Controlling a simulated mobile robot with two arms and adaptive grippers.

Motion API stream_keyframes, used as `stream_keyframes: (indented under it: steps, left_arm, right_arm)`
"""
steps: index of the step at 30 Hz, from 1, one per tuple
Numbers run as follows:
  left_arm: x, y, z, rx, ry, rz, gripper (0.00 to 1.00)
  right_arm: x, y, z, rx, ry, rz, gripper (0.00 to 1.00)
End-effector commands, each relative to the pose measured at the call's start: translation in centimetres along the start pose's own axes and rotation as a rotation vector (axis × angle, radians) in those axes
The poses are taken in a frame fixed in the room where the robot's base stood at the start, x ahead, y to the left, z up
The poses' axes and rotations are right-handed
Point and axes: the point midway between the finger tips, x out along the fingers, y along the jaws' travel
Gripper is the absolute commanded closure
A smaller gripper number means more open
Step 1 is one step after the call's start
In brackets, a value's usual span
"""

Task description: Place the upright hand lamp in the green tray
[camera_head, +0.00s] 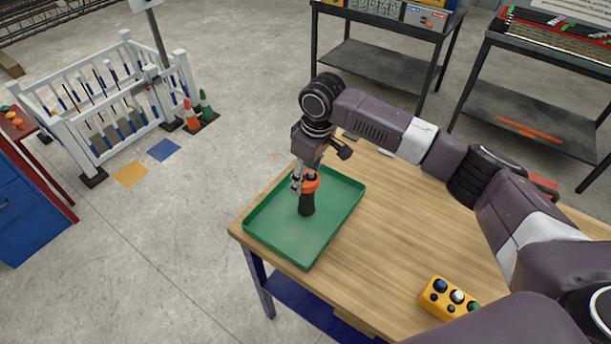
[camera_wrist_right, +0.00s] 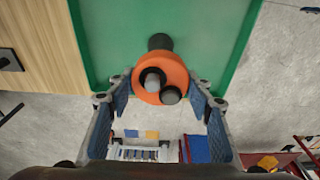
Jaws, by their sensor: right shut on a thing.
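The hand lamp (camera_head: 307,203) has a dark body and an orange head, and stands upright over the green tray (camera_head: 262,234). Whether its foot touches the tray floor I cannot tell. My right gripper (camera_head: 299,184) is shut on the lamp near its orange head. In the right wrist view the fingers of my right gripper (camera_wrist_right: 161,88) sit on both sides of the orange head (camera_wrist_right: 175,68), with the green tray (camera_wrist_right: 112,30) behind it. The tray lies at the left end of the wooden table. My left gripper is out of view.
The wooden table (camera_head: 400,230) has bare room right of the tray. A yellow button box (camera_head: 449,298) sits near its front edge. Dark shelving (camera_head: 385,72) stands behind. A white fence (camera_head: 110,95) and cones (camera_head: 205,104) are on the floor at left.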

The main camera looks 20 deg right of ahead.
Motion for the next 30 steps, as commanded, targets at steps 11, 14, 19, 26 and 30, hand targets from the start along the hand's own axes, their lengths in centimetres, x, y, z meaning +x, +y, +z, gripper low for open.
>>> stream_keyframes:
  steps: [11,14,19,26,30]
  left_arm:
    - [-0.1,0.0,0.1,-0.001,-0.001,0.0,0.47]
    - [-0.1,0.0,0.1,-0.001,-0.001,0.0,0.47]
    - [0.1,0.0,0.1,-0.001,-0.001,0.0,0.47]
    - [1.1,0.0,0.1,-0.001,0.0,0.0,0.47]
    - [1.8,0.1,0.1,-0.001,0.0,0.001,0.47]
  right_arm:
    - [0.2,0.0,0.0,0.0,0.0,0.0,0.36]
    - [0.1,0.0,0.0,0.0,0.0,0.0,0.36]
    - [-0.3,0.0,-0.1,-0.001,0.002,0.001,0.36]
    - [-3.9,0.1,-0.1,0.0,0.005,0.002,0.36]
    - [-7.0,0.0,-0.1,-0.002,0.004,0.002,0.36]
